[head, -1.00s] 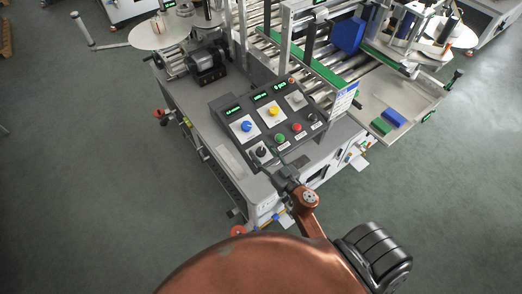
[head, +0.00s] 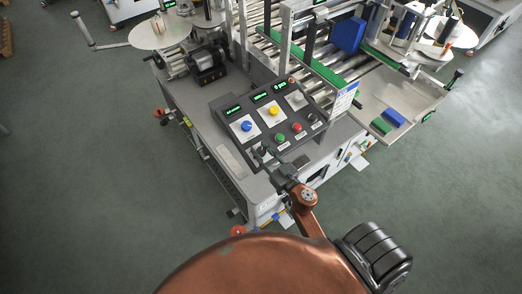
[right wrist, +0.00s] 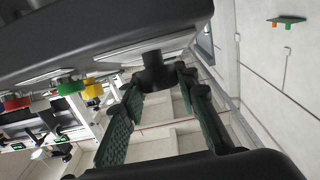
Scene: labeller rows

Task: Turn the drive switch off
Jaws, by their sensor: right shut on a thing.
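The control panel (head: 276,120) sits on the front of the grey machine. At its lower left corner is a black switch (head: 262,149), mostly covered by my right gripper (head: 266,157); its label is too small to read. In the right wrist view the black knob (right wrist: 153,70) stands out from the panel, between the green-padded fingers of the right gripper (right wrist: 158,92). That gripper is shut on it. Which way the knob points cannot be made out. My left gripper is not in view.
The panel also has a blue knob (head: 247,126), a yellow knob (head: 272,111), a green button (head: 280,138) and a red button (head: 297,127) close to the gripper. A roller conveyor (head: 300,60) lies behind. Open floor (head: 90,190) is at the left.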

